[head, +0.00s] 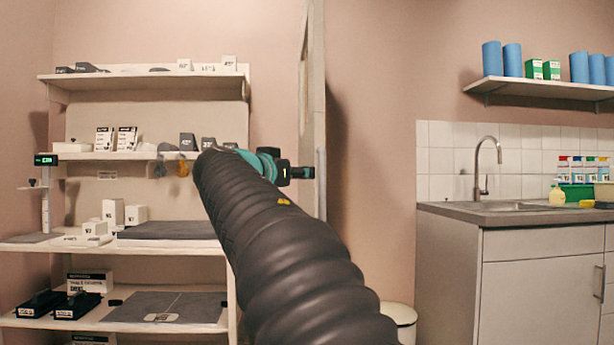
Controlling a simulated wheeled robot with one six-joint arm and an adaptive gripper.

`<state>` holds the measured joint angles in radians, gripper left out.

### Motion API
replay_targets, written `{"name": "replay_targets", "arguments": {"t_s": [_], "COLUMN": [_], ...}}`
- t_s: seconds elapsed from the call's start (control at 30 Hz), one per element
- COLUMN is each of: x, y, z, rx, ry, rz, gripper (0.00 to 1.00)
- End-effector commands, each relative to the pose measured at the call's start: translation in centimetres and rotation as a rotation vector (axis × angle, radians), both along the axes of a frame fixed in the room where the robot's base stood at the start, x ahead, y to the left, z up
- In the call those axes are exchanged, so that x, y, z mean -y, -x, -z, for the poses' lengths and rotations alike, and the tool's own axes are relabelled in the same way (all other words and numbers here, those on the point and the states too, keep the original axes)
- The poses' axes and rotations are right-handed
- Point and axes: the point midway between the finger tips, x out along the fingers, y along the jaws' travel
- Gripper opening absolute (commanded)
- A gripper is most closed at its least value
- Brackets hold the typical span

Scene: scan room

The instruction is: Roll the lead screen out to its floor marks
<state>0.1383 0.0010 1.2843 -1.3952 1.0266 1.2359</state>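A tall pale panel (315,80) stands upright in the middle of the head view, seen nearly edge-on. I cannot tell whether it is the lead screen or a door. My arm covers its lower part, so its foot and any wheels are hidden. No floor marks are in view. My gripper (303,172) is at the end of my dark, ribbed arm, just past a teal wrist joint, and appears in front of the panel. It is small and side-on, so its fingers do not show clearly. I cannot tell whether it touches the panel.
White shelves (90,243) with boxes, dark wedges and flat pads stand at the left. A sink counter (470,211) with cabinets stands at the right, under a wall shelf (540,88) holding blue rolls. A pale bin (402,313) is beside the counter. Little floor shows.

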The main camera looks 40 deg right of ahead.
Motion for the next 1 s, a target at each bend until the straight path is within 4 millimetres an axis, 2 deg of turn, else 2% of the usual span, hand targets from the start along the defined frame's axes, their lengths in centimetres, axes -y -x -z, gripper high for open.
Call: {"name": "replay_targets", "arguments": {"t_s": [0.53,0.73,1.0], "x": [8.9,10.6,11.1], "y": [-4.0,-4.8,-5.1], "z": [0.0,0.0,0.0], "rx": [-0.004,-0.004,-0.003], "ry": [-0.002,-0.001,-0.001], "rz": [0.002,0.001,-0.001], "gripper": [0.45,0.45,0.45]}}
